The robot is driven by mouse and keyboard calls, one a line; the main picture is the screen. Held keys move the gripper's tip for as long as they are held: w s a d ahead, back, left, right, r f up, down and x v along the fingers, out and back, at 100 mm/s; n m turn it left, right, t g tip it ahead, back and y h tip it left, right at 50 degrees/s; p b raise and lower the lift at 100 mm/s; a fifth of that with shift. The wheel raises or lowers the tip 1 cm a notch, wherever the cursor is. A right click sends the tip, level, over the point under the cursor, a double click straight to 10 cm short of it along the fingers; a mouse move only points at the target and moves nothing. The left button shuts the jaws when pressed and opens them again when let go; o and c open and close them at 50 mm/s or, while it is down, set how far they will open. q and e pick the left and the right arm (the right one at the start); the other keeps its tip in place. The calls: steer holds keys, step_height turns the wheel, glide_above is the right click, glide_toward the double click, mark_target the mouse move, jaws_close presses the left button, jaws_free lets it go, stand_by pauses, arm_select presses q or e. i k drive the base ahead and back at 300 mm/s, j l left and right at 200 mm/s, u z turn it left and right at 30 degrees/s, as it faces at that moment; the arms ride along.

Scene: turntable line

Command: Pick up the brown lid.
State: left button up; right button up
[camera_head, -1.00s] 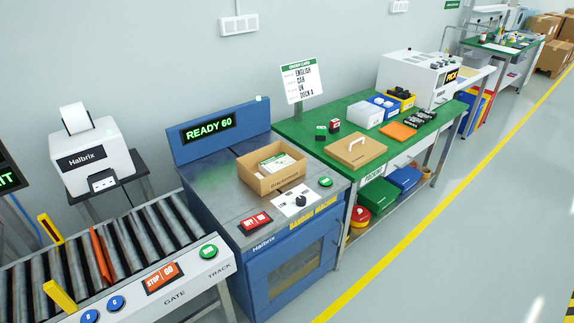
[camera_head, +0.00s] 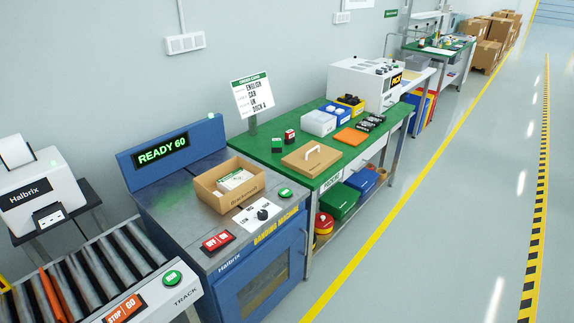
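The brown lid (camera_head: 311,158) is a flat, square, tan-brown board with a pale arched handle (camera_head: 313,149) on top. It lies flat near the front left part of the green bench (camera_head: 274,157), to the right of the blue banding machine. Nothing rests on it. Neither of my grippers shows in the head view.
An open cardboard box (camera_head: 213,200) with papers inside stands on the banding machine (camera_head: 166,195). An orange pad (camera_head: 351,136), white bin (camera_head: 318,123), blue bin (camera_head: 337,113) and small dark and red items (camera_head: 290,137) share the bench. Open floor (camera_head: 440,210) lies in front.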

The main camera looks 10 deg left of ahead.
mark_target(311, 159)
steer(key=i+l, duration=0.2)
steer(key=i, duration=0.2)
steer(key=i+l+z, duration=0.1)
steer(key=i, duration=0.3)
steer(key=i+l, duration=0.2)
steer(key=i, duration=0.2)
steer(key=z, duration=0.05)
